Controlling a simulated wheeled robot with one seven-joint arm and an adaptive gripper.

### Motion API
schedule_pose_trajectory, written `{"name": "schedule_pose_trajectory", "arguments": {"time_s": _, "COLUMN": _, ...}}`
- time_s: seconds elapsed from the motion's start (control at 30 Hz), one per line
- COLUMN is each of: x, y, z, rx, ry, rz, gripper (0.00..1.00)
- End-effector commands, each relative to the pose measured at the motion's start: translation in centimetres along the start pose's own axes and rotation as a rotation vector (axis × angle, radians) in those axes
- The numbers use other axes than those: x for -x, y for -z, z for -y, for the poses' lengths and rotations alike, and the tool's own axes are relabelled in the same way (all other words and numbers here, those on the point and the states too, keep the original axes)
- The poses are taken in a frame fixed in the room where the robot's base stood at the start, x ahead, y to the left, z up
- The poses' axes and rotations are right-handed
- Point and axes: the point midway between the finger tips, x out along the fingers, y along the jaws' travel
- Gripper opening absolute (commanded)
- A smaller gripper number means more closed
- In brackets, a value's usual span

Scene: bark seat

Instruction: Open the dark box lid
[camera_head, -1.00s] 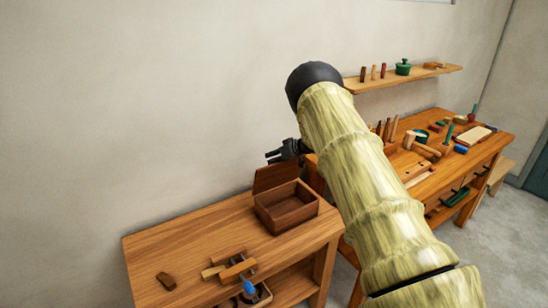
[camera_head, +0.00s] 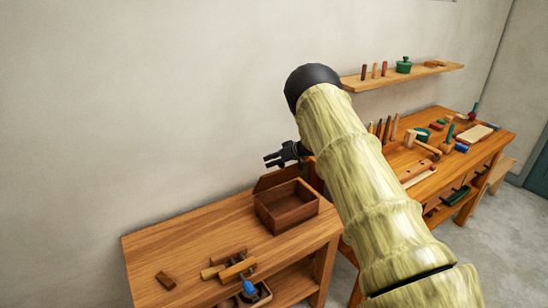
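The dark box (camera_head: 287,207) stands near the back right of the low wooden table. Its lid (camera_head: 274,179) is raised and leans back behind the box, so the box's inside shows and looks empty. My gripper (camera_head: 272,160) is above and behind the lid, near the wall, with its fingers pointing left. A gap shows between the fingers and nothing is seen in them. My gripper looks apart from the lid.
The low table (camera_head: 190,236) holds a small dark block (camera_head: 166,281) and a clamp with wood pieces (camera_head: 236,268) at the front. A workbench (camera_head: 490,143) with tools stands right, under a wall shelf (camera_head: 400,76).

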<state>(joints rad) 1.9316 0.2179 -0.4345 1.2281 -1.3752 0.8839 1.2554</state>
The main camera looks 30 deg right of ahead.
Motion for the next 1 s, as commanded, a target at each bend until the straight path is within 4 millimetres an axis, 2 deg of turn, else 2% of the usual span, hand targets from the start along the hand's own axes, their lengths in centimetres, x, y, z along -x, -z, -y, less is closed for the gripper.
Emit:
{"name": "schedule_pose_trajectory", "arguments": {"time_s": 0.57, "x": 1.0, "y": 1.0, "z": -0.1, "rx": 0.003, "ry": -0.001, "rz": -0.011, "gripper": 0.47}}
{"name": "schedule_pose_trajectory", "arguments": {"time_s": 0.67, "x": 2.2, "y": 1.0, "z": -0.1, "rx": 0.003, "ry": -0.002, "rz": -0.011, "gripper": 0.47}}
{"name": "schedule_pose_trajectory", "arguments": {"time_s": 1.0, "x": 8.2, "y": 0.9, "z": 0.0, "rx": 0.002, "ry": -0.003, "rz": -0.012, "gripper": 0.47}}
